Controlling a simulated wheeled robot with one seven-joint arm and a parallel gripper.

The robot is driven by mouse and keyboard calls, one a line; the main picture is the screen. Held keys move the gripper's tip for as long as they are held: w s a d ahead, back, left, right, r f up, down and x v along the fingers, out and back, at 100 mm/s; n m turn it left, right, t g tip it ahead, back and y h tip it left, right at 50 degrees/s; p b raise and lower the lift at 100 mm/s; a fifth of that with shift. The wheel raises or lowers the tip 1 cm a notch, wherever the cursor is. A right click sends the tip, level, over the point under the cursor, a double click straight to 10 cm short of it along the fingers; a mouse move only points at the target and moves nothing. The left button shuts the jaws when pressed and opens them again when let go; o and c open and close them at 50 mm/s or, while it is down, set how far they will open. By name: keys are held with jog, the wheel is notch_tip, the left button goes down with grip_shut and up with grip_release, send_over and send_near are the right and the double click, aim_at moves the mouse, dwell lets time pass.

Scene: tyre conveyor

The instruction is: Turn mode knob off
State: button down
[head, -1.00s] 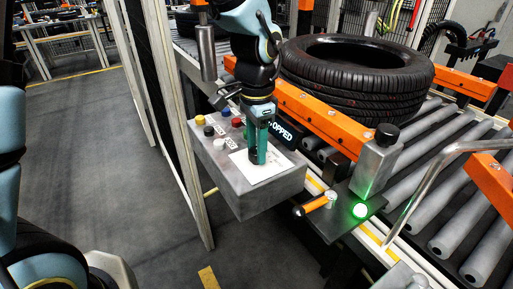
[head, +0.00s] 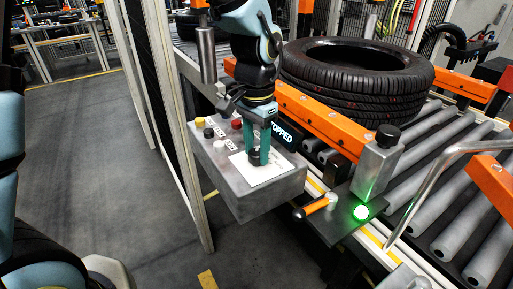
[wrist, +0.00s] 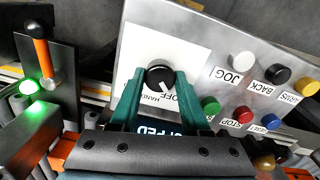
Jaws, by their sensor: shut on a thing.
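The mode knob (wrist: 160,75) is a round black knob with a white mark, on a white label plate (wrist: 190,47) in the wrist view. The words OFF and HAND show beside it. The mark is on the side of these words, but I cannot tell exactly which one it points at. My gripper (wrist: 158,78) is shut on the knob, with one teal finger on each side. In the head view my gripper (head: 259,155) points down at the plate on the grey control box (head: 265,201), and its fingers mostly hide the knob.
Several coloured buttons, such as the white JOG button (wrist: 242,60) and red button (wrist: 243,116), sit beside the knob. A display (head: 285,136) reading STOPPED is partly covered. A tyre (head: 357,80) lies on the rollers. An orange-handled lever (head: 317,205) and green light (head: 361,212) are right of the box.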

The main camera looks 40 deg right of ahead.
aim_at(256, 151)
jog(key=shift+c, duration=1.8)
grip_release()
notch_tip(256, 151, up, 11)
jog(key=b, duration=0.1)
jog(key=shift+f, duration=0.1)
jog(key=w+a+f+n, duration=0.35)
jog(key=w+a, duration=0.25)
jog(key=a, duration=0.2)
jog(key=w+a+f+n, duration=0.2)
jog(key=w+a+n, duration=0.2)
jog(key=w+a, duration=0.3)
jog(key=a+f+n, duration=0.2)
jog(key=a+n, duration=0.2)
jog(key=a, duration=0.6)
jog(key=a+f+n+t, duration=0.1)
jog(key=a+f+n, duration=0.1)
jog(key=a, duration=0.8)
jog(key=shift+f+n+t, duration=0.25)
jog(key=shift+n+t, duration=0.05)
jog(key=shift+n, duration=0.55)
